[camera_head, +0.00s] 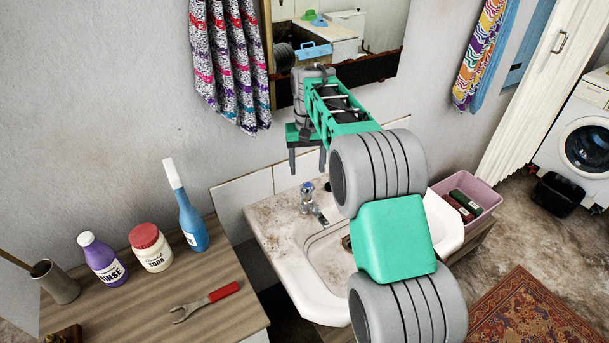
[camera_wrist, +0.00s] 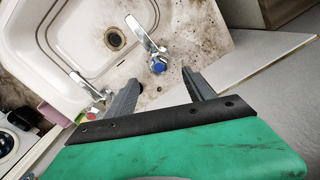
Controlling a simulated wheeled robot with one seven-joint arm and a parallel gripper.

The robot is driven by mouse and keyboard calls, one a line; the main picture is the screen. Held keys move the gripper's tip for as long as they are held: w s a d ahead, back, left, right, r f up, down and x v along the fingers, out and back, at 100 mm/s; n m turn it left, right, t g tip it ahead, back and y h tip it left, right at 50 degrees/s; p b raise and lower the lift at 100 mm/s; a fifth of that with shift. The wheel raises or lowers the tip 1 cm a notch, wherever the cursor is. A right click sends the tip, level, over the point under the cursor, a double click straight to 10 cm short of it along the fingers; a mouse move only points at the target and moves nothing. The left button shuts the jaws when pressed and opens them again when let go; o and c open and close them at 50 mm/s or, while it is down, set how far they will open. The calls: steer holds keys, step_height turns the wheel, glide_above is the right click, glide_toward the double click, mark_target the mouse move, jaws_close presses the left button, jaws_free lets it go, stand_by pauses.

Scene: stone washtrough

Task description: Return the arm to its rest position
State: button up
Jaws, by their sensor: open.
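My arm reaches out over the washtrough (camera_head: 280,232), a worn white sink with brown stains. My gripper (camera_head: 307,168) is above the back edge of the sink, near the wall and below the mirror. Its two fingers are apart with nothing between them. In the wrist view my gripper (camera_wrist: 160,88) is also open and empty, with the sink basin (camera_wrist: 75,35), its drain and two taps beyond the fingertips. The blue-marked tap (camera_head: 309,194) stands just below my gripper in the head view. Part of the basin is hidden behind my arm.
A wooden counter (camera_head: 110,300) at left holds a purple bottle (camera_head: 101,259), a soda jar (camera_head: 150,247), a blue bottle (camera_head: 187,213) and a red-handled wrench (camera_head: 207,300). A mirror (camera_head: 340,45) hangs behind my arm. A pink crate (camera_head: 483,190) stands right of the sink.

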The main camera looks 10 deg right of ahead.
stand_by(0.3)
steer(key=s+r+t, duration=0.1)
steer(key=s+r, duration=0.2)
steer(key=s, duration=0.5)
steer(key=s+r+t, duration=0.1)
steer(key=s+r, duration=0.3)
steer(key=s, duration=0.4)
steer(key=s+f+n+t, duration=0.1)
steer(key=s+f, duration=0.4)
steer(key=s, duration=0.7)
steer(key=shift+a+t, duration=0.25)
steer(key=shift+t, duration=0.05)
steer(key=shift+s+r, duration=0.1)
steer(key=shift+a, duration=0.35)
